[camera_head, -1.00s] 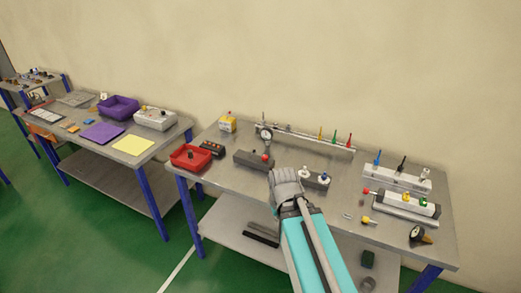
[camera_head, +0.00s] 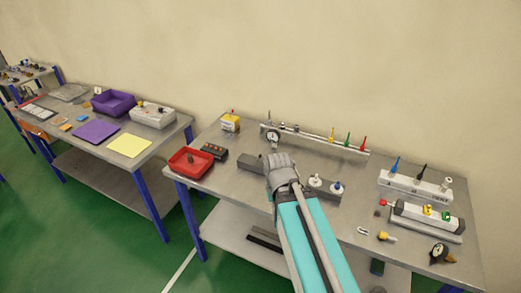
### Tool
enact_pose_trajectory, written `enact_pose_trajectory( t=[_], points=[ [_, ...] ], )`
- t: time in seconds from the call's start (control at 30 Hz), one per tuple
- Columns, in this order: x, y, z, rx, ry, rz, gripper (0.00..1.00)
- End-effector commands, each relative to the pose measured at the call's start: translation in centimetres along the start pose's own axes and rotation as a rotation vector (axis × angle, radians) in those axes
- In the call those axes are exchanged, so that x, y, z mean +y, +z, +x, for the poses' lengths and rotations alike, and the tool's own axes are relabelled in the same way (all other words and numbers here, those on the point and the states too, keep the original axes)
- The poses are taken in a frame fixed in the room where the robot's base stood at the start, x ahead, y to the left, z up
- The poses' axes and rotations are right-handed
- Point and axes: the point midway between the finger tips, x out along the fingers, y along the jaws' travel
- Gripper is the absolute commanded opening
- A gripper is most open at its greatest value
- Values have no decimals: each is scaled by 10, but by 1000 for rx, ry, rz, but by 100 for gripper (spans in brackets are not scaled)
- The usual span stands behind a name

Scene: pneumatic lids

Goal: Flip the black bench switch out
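A white block (camera_head: 408,188) stands at the right of the near bench, with a blue lever (camera_head: 395,165), a black lever (camera_head: 422,171) and a pale knob (camera_head: 446,184) on top. The black lever is in the middle and stands up, leaning slightly. My gripper (camera_head: 275,158) is well to the left of it, over the dark grey block (camera_head: 249,163) at the bench's middle. The gripper hides part of that block. Its fingers point away from the camera, and their opening is not visible.
A rail with a gauge (camera_head: 272,138) and yellow, green and red cones (camera_head: 364,143) runs along the back. White knobs (camera_head: 315,180) stand right of my gripper. A second white unit (camera_head: 427,217) lies before the block. A red tray (camera_head: 191,162) is at the left.

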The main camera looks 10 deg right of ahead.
Motion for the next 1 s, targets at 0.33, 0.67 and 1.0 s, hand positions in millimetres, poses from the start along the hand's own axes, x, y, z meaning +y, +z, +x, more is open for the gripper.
enact_pose_trajectory(
  t=[0.33, 0.67, 1.0],
  points=[
    [0, 0, 0, 0, 0, 0, 0],
    [1, -10, -1, 1, -12, 40, 0],
    [20, -86, -8, -6, -120, 421, 0]
  ],
)
